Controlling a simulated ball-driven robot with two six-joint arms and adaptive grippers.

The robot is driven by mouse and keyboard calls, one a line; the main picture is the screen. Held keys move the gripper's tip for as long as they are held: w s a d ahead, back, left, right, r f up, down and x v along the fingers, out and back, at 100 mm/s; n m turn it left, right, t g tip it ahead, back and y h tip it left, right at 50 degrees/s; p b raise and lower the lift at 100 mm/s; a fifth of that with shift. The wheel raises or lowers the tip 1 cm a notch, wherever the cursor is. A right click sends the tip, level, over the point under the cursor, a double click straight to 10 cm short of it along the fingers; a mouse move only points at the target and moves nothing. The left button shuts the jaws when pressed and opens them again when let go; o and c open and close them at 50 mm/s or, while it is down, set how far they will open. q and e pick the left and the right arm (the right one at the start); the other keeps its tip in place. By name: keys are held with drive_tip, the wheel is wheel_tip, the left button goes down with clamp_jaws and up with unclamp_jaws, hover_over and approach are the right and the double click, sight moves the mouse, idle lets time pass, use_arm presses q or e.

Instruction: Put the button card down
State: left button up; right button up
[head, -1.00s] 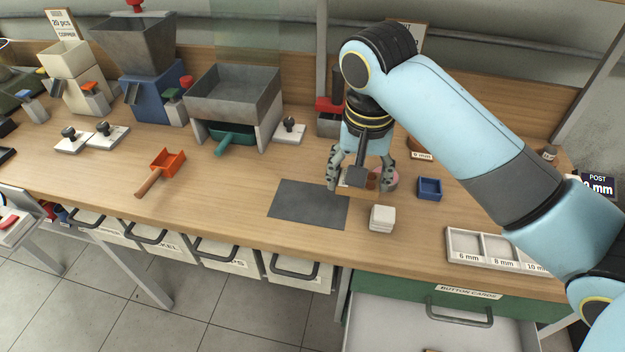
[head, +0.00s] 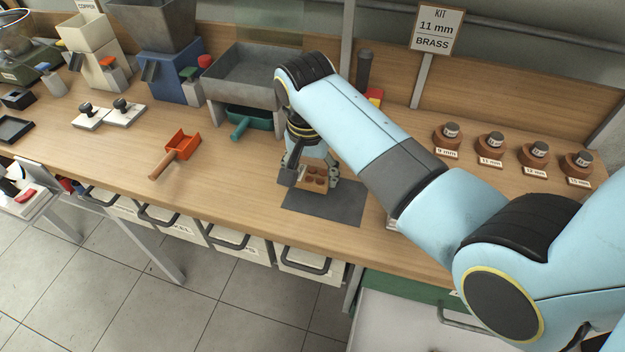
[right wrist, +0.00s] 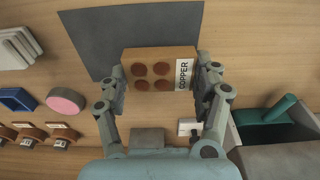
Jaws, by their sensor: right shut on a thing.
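The button card (head: 312,187) is a tan card with several round brown buttons. In the right wrist view the card (right wrist: 163,55) shows a COPPER label at its right end. My right gripper (head: 312,172) is shut on it, with one finger at each end. The right wrist view shows the same gripper (right wrist: 163,76). The card is over the back edge of the dark grey mat (head: 340,208). I cannot tell whether it touches the surface. My left gripper is not in view.
An orange scoop (head: 180,147) lies left of the mat on clear wood. A teal scoop (head: 241,127) is under the grey hopper (head: 248,75). In the right wrist view, a white stack (right wrist: 17,46), a blue tray (right wrist: 18,100) and a pink disc (right wrist: 66,101) lie left.

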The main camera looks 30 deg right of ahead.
sight(312, 177)
drive_tip(key=shift+f, duration=1.55)
drive_tip(key=o, duration=1.1)
drive_tip(key=shift+f, duration=0.15)
drive_tip(key=shift+o, duration=0.2)
drive_tip(key=r, duration=0.8)
drive_tip(key=s+a+r, duration=0.1)
drive_tip(key=r, duration=0.3)
drive_tip(key=shift+r, duration=0.15)
